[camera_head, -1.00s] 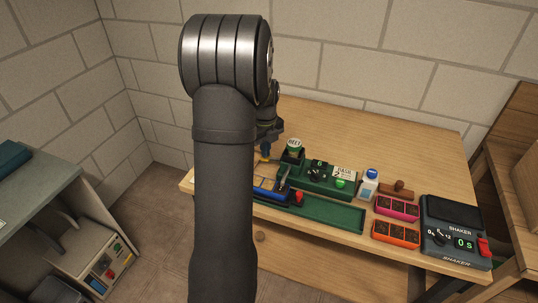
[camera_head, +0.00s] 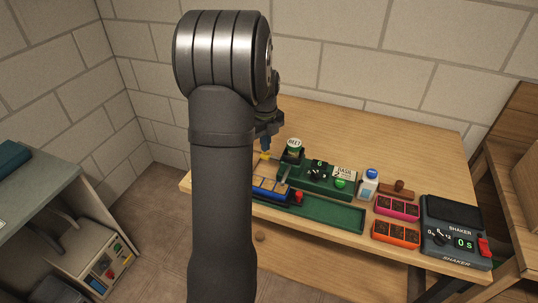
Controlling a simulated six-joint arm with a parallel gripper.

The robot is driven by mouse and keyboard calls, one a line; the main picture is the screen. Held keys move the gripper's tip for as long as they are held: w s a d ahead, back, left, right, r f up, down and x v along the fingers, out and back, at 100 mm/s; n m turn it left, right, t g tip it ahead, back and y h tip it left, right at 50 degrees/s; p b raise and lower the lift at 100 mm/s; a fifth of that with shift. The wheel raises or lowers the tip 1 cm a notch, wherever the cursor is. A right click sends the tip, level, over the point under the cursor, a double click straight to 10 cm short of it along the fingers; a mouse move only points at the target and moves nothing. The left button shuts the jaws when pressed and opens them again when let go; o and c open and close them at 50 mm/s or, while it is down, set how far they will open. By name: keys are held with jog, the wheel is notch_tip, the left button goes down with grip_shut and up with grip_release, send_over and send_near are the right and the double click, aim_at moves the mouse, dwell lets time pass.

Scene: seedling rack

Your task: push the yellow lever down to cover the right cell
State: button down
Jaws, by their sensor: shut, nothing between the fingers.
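The blue tray (camera_head: 272,194) with tan cells stands at the left end of the green rack, partly hidden behind my arm. A yellow part (camera_head: 263,155), which looks like the lever, shows just behind the tray. My gripper (camera_head: 266,146) is shut and empty, fingers pointing down, just above the yellow part. I cannot tell whether it touches it. My arm hides the tray's left side, and which cell is covered is too small to tell.
The green rack (camera_head: 335,213) carries a red knob (camera_head: 298,198), a BEET pot (camera_head: 294,147), a dial and a BASIL sign (camera_head: 344,173). To the right are a white bottle (camera_head: 369,184), pink (camera_head: 397,208) and orange (camera_head: 395,233) seed trays and a shaker (camera_head: 455,232). The table behind is clear.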

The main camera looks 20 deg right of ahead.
jog(key=shift+r, duration=2.05)
jog(key=shift+r, duration=0.1)
notch_tip(320, 180, up, 8)
send_over(266, 154)
